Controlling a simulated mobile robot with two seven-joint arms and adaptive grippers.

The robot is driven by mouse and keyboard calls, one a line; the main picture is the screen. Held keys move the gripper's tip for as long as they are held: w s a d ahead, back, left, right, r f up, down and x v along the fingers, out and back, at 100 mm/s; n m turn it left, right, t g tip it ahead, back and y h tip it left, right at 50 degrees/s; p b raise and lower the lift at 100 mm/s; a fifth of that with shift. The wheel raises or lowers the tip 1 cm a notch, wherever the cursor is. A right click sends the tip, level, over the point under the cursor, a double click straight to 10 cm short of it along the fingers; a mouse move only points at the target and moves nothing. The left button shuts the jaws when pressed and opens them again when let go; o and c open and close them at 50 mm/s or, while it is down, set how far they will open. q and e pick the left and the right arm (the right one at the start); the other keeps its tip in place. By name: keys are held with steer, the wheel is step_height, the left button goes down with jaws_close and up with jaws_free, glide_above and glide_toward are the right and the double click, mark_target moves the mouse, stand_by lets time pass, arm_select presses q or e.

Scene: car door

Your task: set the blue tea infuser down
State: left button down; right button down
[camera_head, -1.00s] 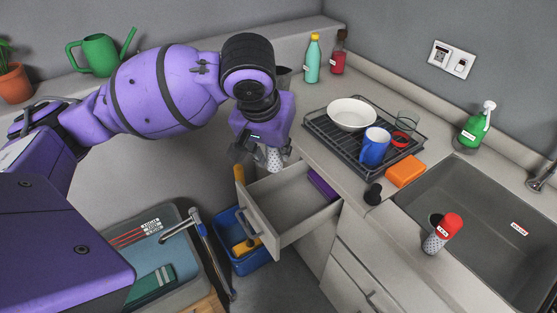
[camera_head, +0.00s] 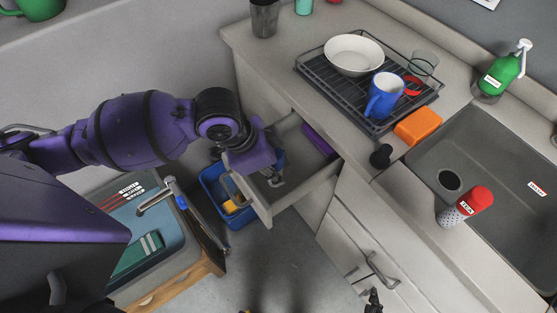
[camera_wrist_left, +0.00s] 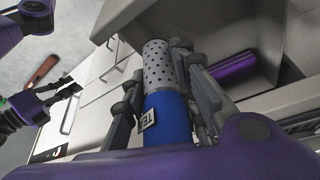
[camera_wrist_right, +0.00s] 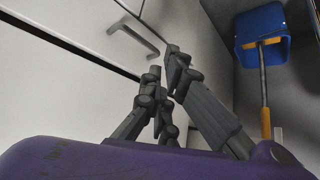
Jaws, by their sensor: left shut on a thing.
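The blue tea infuser (camera_wrist_left: 168,115) has a blue handle with a TEA label and a dotted metal end. My left gripper (camera_head: 272,180) is shut on it, with a finger on either side in the left wrist view. In the head view this gripper is at the open drawer (camera_head: 297,196), over its interior; the infuser is mostly hidden there. I cannot tell whether it touches the drawer bottom. My right gripper (camera_wrist_right: 163,65) is empty, its fingertips close together, in front of the lower cabinet fronts. It also shows in the left wrist view (camera_wrist_left: 70,90).
A purple box (camera_head: 319,140) lies at the drawer's back right. A dish rack (camera_head: 330,97) holds a bowl and blue mug. A blue bin (camera_head: 240,217) stands on the floor beside the drawer.

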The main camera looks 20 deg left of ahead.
arm_select(q)
steer(key=w+a+f, duration=0.1)
steer(key=w+f, duration=0.1)
steer(key=w+a+f, duration=0.1)
steer(key=w+f, duration=0.1)
steer(key=w, duration=0.1)
steer(key=w+f, duration=0.2)
steer(key=f, duration=0.1)
steer(key=shift+w+a+b, duration=0.25)
steer(key=shift+a+b, duration=0.15)
steer(key=shift+w+f, duration=0.15)
steer(key=shift+f, duration=1.55)
steer(key=shift+f, duration=0.1)
steer(key=c, duration=1.8)
jaws_free()
steer(key=shift+f, duration=0.1)
steer(key=shift+c, duration=0.2)
steer(key=o, duration=0.5)
steer(key=v, duration=1.2)
steer(key=shift+r+p, duration=0.25)
steer(key=shift+p, duration=0.1)
